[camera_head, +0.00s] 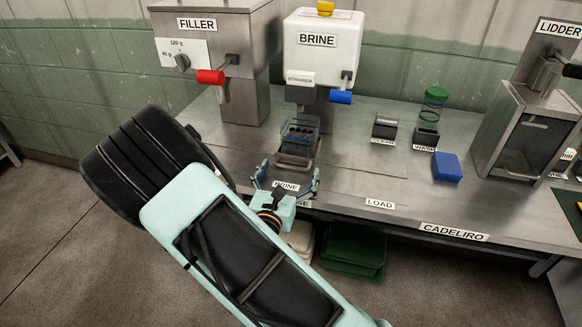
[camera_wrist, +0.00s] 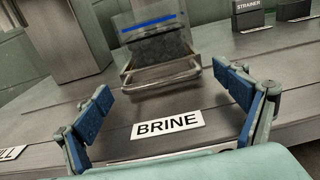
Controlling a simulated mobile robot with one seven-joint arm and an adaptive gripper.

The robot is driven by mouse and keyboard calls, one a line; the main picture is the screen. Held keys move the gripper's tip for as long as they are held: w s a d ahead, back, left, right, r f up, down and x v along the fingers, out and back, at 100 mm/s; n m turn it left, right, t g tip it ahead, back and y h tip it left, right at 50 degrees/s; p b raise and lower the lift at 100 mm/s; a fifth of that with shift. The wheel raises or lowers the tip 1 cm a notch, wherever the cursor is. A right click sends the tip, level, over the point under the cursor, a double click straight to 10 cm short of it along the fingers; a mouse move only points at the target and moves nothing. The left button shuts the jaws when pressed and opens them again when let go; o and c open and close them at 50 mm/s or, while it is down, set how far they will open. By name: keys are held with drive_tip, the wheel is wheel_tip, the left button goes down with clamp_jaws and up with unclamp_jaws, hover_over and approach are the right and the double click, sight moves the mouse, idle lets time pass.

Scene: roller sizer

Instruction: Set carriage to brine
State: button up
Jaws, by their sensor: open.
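The carriage (camera_head: 297,161) is a grey metal tray with a bar handle at its front. It stands on the steel bench below the white BRINE tank (camera_head: 345,48), behind the bench's BRINE label (camera_head: 286,187). A clear, blue-tinted jar (camera_head: 300,131) appears to sit on it. The carriage handle (camera_wrist: 163,77) also shows in the wrist view, beyond the BRINE label (camera_wrist: 167,125). My gripper (camera_head: 287,178) is open and empty, its blue-padded fingers apart. It is in front of the carriage near the bench's front edge, and no contact with the handle shows.
The FILLER (camera_head: 211,25) with a red lever stands left of the brine tank. To the right are two dark holders, a green-lidded jar (camera_head: 433,108), a blue block (camera_head: 447,167) and the LIDDER (camera_head: 522,115). Bare bench lies around the LOAD label (camera_head: 380,203).

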drive_tip(key=v, duration=1.1)
